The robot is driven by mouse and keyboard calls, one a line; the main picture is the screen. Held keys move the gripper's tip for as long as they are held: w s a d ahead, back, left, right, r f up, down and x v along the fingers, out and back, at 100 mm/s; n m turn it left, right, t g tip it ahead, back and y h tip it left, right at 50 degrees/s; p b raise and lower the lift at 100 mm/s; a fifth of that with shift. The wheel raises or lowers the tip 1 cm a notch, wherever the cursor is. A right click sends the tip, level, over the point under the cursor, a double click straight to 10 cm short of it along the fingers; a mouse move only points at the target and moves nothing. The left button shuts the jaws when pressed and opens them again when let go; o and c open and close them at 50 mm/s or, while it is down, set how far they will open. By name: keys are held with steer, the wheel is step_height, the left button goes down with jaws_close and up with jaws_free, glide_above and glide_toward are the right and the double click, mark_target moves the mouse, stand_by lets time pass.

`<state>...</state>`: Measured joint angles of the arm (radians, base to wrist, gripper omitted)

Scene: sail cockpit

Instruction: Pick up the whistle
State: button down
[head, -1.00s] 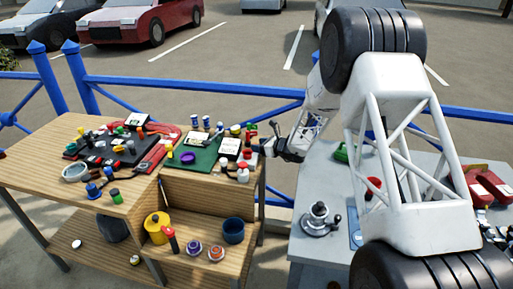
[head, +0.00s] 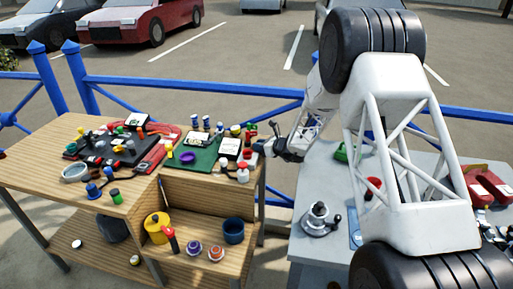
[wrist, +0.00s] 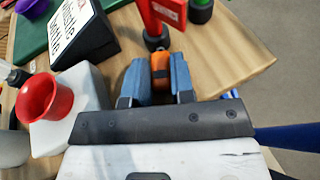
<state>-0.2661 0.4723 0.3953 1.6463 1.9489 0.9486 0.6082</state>
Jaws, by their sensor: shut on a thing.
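My gripper (wrist: 160,78) is shut on a small orange thing, which I take to be the whistle (wrist: 160,66). The whistle sits between the two blue-grey fingers, and most of it is hidden by them. In the head view my gripper (head: 263,150) is at the right edge of the wooden table, and the whistle is too small to tell there. I cannot tell whether the whistle touches the tabletop.
A white container with a red top (wrist: 42,98) stands close left of my gripper. A red upright thing (wrist: 162,15) is just ahead. A white card (wrist: 75,25) stands behind the container. The wooden table (wrist: 225,65) ends at the right. A grey table (head: 300,215) stands further right.

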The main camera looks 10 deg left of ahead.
steer(key=shift+r, duration=0.15)
steer(key=shift+r, duration=0.9)
steer(key=shift+s+d+r, duration=0.15)
steer(key=shift+s+r, duration=0.1)
steer(key=shift+r, duration=0.55)
steer(key=s+d, duration=0.3)
steer(key=s, duration=0.4)
steer(key=s+d+r, duration=0.1)
steer(key=s+d, duration=0.2)
steer(key=s, duration=0.4)
steer(key=shift+s+r, duration=0.15)
